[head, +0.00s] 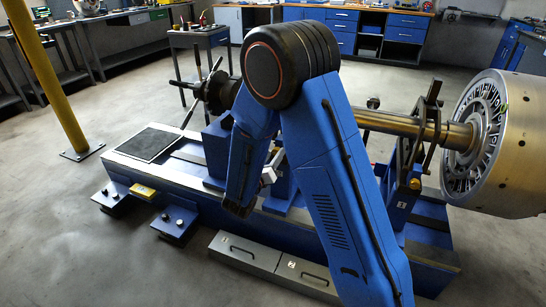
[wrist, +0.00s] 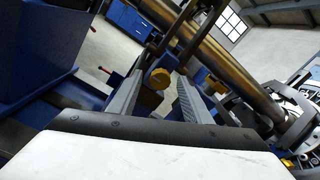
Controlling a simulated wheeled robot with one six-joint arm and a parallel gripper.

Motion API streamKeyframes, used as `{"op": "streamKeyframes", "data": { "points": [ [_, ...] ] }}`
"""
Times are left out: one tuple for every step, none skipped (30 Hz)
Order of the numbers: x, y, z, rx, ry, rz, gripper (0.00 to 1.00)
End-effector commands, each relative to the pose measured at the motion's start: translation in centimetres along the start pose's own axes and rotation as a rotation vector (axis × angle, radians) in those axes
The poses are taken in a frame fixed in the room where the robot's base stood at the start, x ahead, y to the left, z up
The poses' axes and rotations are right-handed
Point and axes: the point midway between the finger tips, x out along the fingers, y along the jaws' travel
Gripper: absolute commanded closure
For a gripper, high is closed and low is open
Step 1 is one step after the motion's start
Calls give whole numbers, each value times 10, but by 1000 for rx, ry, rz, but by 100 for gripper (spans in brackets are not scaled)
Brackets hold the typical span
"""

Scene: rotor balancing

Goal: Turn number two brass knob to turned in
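In the wrist view a brass knob (wrist: 159,78) shows on a dark stand, in line with the gap between my fingertips. The label below it is too small to read, so I cannot confirm its number. My gripper (wrist: 160,82) is open, with one grey finger on each side of the knob in the picture. I see no clear contact. In the head view, my blue arm hides the middle stand and most of the gripper (head: 268,176).
A long shaft (head: 390,121) runs above the blue machine bed (head: 430,252), with a large rotor (head: 515,140) at the right. Grey drawers (head: 255,255) stand in front of the bed. A yellow post (head: 50,80) is at the left. Open floor lies front left.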

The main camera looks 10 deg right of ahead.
Motion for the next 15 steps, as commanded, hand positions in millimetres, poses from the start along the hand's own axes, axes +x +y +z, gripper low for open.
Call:
{"op": "streamKeyframes", "data": {
  "points": [
    [0, 0, 0, 0, 0, 0, 55],
    [0, 0, 0, 0, 0, 0, 55],
    [0, 0, 0, 0, 0, 0, 55],
    [0, 0, 0, 0, 0, 0, 55],
    [0, 0, 0, 1, 0, 0, 55],
    [0, 0, 0, 1, 0, 0, 55],
    [0, 0, 0, 1, 0, 0, 55],
    [0, 0, 0, 1, 0, 0, 55],
    [-1, 0, 0, 1, 0, 0, 55],
    [-2, 0, 0, 1, 0, 0, 55],
    [-4, 0, 0, 1, 0, 1, 55],
    [-7, 0, 0, 1, -1, 1, 55],
    [-10, 0, 0, 1, -1, 1, 55],
    [-13, 1, 0, 1, -1, 1, 55],
    [-18, 1, 0, 1, -1, 2, 55]
  ]
}}
